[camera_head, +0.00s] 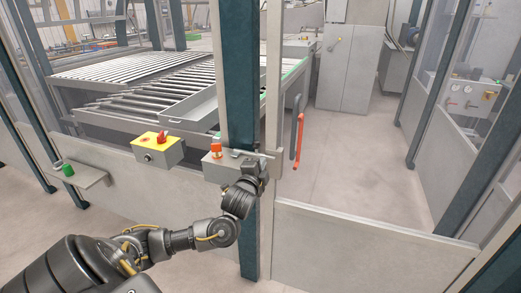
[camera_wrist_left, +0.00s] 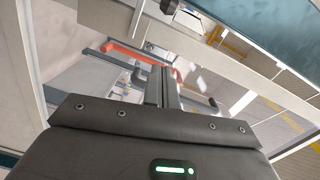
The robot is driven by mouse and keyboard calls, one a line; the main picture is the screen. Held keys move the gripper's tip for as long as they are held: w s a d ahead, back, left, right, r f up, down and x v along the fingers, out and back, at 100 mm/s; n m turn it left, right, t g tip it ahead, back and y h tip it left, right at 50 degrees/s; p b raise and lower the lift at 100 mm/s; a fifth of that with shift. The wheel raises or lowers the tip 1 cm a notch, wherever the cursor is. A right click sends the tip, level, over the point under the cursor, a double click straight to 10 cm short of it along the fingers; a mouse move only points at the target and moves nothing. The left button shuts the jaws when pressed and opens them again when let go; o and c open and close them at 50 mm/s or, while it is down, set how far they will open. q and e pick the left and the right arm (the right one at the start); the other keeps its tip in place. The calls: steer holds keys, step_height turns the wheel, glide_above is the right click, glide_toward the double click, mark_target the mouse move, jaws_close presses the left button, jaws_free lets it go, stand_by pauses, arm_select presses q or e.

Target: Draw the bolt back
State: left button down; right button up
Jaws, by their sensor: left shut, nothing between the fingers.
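The bolt (camera_head: 243,153) shows as a thin metal rod on the grey housing (camera_head: 222,170) beside the dark post, partly hidden by my left gripper. My left gripper (camera_head: 262,167) is at the right end of this housing, close to the bolt; I cannot tell whether they touch. In the left wrist view its two fingers (camera_wrist_left: 161,86) are together with nothing between them. A dark knob (camera_wrist_left: 169,6) on a light metal part shows at the top of that view, apart from the fingertips. My right gripper is not in view.
A red handle (camera_head: 298,140) stands upright right of the post (camera_head: 239,80). An orange piece (camera_head: 216,150) sits on the housing. A yellow switch box (camera_head: 157,149) with a red knob is to the left. Roller conveyors lie behind the low panels. Floor beyond the right panel is clear.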

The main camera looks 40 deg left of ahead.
arm_select(q)
steer(key=p+x, duration=0.1)
steer(key=x, duration=0.2)
steer(key=a+p+x, duration=0.1)
steer(key=p+x, duration=0.1)
steer(key=x, duration=0.2)
steer(key=s+a+p+x, duration=0.1)
steer(key=p+x, duration=0.1)
steer(key=x, duration=0.1)
steer(key=shift+w+a+f, duration=0.2)
steer(key=shift+w+a, duration=0.15)
steer(key=shift+s+a+f+p, duration=0.15)
steer(key=shift+a+f+p, duration=0.15)
steer(key=shift+a, duration=0.25)
